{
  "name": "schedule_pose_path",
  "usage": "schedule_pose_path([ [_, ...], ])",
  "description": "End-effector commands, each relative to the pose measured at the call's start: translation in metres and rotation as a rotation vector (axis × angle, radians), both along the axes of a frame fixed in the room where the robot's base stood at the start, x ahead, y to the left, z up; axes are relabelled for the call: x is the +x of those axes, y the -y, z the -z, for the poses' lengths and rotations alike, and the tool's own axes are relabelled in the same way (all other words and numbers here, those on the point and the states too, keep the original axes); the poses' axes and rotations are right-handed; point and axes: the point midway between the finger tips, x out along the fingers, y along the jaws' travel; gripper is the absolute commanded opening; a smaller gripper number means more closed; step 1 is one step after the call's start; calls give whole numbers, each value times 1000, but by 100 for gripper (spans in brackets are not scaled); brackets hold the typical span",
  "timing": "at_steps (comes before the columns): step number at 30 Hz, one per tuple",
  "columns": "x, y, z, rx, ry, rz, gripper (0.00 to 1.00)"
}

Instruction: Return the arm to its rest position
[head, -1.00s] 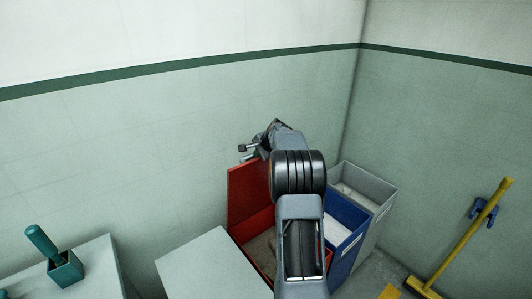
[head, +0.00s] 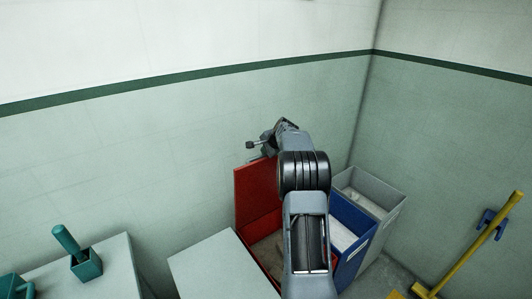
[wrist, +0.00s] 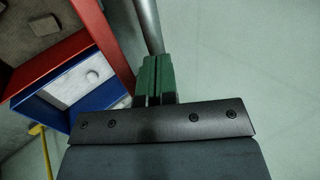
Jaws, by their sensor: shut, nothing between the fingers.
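My arm rises in the middle of the head view, bent over the bins, with its wrist turned to the left. My gripper (head: 254,146) is at the arm's far end, beside the raised red lid and above the red bin (head: 262,195). In the wrist view my gripper (wrist: 157,62) shows its green fingers pressed together with nothing between them. A grey metal bar runs just behind the fingertips there; I cannot tell what it belongs to.
A blue bin (head: 352,226) and a grey bin (head: 385,190) stand right of the red one. Pale cabinets stand at left, one bearing a teal holder (head: 86,264) with a handled tool. A yellow pole (head: 482,240) leans at right. Walls close off the corner behind.

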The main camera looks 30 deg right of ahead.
Motion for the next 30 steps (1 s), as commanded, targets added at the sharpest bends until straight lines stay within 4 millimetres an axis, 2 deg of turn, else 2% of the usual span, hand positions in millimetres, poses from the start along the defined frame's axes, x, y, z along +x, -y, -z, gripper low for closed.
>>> schedule_pose_path([
  [1, -3, -1, -14, 0, 1, -2, 0],
  [6, -10, -3, -39, -2, 2, -5, 0],
  [12, -18, -2, -56, 0, 1, -5, 0],
  [17, -20, -1, -60, -1, 1, -3, 0],
  [23, -23, -1, -58, -48, -10, -62, 0],
  [26, -40, -7, -26, -83, -97, -151, 0],
  [27, -53, -13, -14, -101, -142, -199, 0],
  [29, -72, -30, -9, -140, -197, -287, 0],
  [30, -86, -45, -9, -171, -230, -355, 0],
])
